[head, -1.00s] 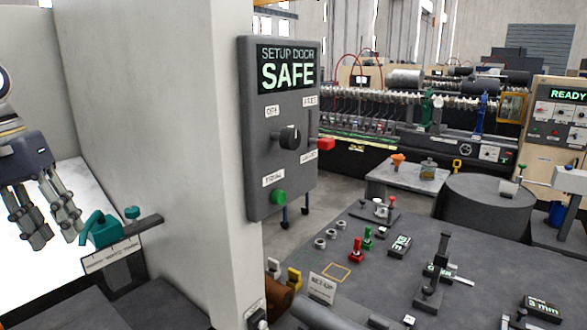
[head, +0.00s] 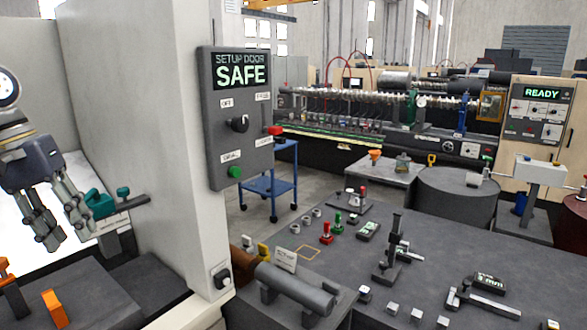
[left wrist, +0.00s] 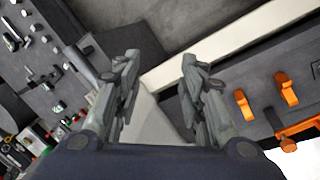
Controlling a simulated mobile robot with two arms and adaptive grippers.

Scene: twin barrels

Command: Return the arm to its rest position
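My left gripper (head: 62,224) hangs at the left of the head view with its fingers pointing down. Its fingers are spread apart with nothing between them. In the left wrist view the two fingers (left wrist: 155,92) stand wide apart, with the pale top of a wall between and beyond them. In the head view a teal clamp-like part (head: 102,203) on a dark bar is just right of the fingers; I cannot tell whether they touch. My right gripper is not in view.
A pale pillar (head: 170,120) carries a control panel (head: 237,118) reading SAFE. Orange parts (head: 54,308) sit on the dark surface at lower left. A dark table (head: 420,270) with gauges and small parts fills the lower right. A blue cart (head: 268,185) stands behind.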

